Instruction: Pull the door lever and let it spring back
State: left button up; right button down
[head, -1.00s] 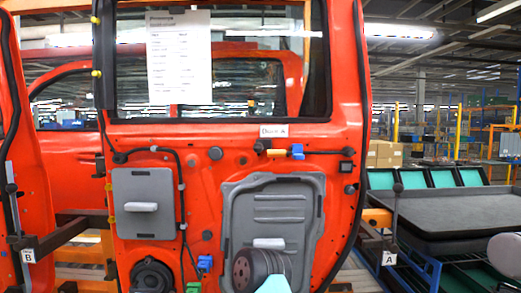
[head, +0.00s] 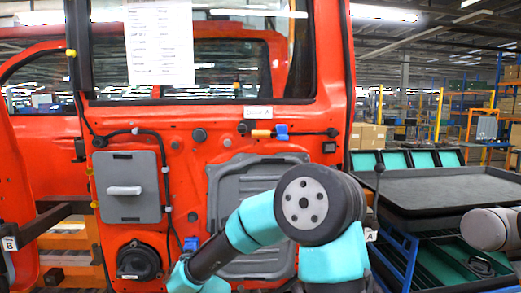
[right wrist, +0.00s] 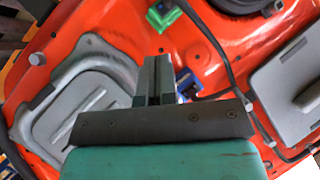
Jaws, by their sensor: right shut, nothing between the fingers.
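A light grey lever handle (head: 125,190) sits on a grey panel (head: 142,212) at the left of the orange door (head: 190,145); it lies level. In the right wrist view that lever (right wrist: 311,97) shows at the right edge. My right gripper (right wrist: 157,62) is shut and empty, its fingers in front of the door between the ribbed grey panel and the lever's panel. The lever is apart from the fingers. In the head view my right arm covers much of the ribbed panel (head: 228,185); the second grey handle there is hidden. My left gripper is out of view.
A blue connector (right wrist: 186,83) and dark cable lie near my right fingers. A round black speaker (head: 138,262) is below the lever's panel. A blue and orange rod fitting (head: 281,132) crosses the upper door. Black trays (head: 440,195) stand at the right.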

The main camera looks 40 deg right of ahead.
notch_tip(320, 180, up, 16)
jog(key=s+d+m+t+h, duration=0.1)
jog(key=d+m+t+h, duration=0.1)
jog(key=d+m+h, duration=0.15)
jog(key=m+h, duration=0.5)
jog(key=m, duration=0.8)
send_near(242, 127)
jog(key=s+d, duration=0.2)
jog(key=d, duration=0.1)
jog(key=shift+f+g, duration=0.1)
jog(key=shift+g, duration=0.2)
jog(key=shift+d, duration=0.15)
jog(key=x, duration=1)
jog(key=shift+w+a, duration=0.15)
jog(key=shift+a, duration=0.1)
